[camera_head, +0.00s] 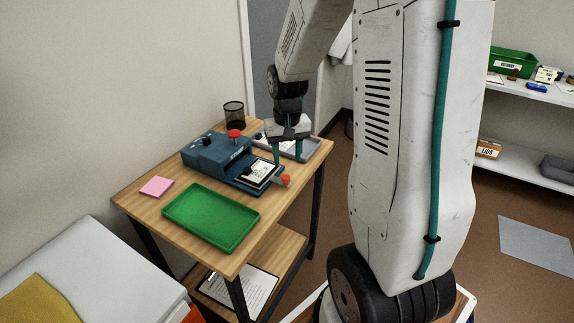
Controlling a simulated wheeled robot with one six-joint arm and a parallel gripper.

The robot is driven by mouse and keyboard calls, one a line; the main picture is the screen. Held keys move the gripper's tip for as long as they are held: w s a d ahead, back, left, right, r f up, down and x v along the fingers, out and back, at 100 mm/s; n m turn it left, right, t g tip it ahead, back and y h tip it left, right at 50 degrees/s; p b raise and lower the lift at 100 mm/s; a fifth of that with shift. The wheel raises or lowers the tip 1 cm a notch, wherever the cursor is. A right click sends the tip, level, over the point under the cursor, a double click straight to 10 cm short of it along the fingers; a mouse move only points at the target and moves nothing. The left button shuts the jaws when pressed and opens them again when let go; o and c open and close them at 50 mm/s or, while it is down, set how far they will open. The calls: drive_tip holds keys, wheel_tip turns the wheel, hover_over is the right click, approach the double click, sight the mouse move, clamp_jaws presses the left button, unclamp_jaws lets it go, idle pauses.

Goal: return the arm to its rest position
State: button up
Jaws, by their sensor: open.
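My arm (400,130) fills the right-centre of the head view. It bends over at the top and reaches down to the wooden table. My gripper (288,158) points down above the right part of the table, with its two teal fingers apart. It is open, and I see nothing held between the fingers. The fingers are close to the right end of a blue device (215,155) with a red knob and an orange-tipped lever. Whether a fingertip touches the device or the grey tray behind it, I cannot tell.
On the table are a green tray (185,228), a pink pad (156,187), a black mesh cup (234,112) and a grey tray (312,147). A clipboard (240,290) lies on the lower shelf. White shelves (520,160) stand at right. Brown floor (490,260) is open between.

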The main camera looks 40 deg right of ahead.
drive_tip(key=shift+r, duration=0.5)
drive_tip(key=s+a+r+n, duration=0.2)
drive_tip(key=s+a+r, duration=0.5)
drive_tip(key=s, duration=0.3)
drive_tip(key=s+a+r+n+t, duration=0.1)
drive_tip(key=s+a+r+n, duration=0.2)
drive_tip(key=s+a+r, duration=0.5)
drive_tip(key=s+a, duration=0.1)
drive_tip(key=s, duration=0.2)
drive_tip(key=shift+r, duration=0.25)
idle(1.1)
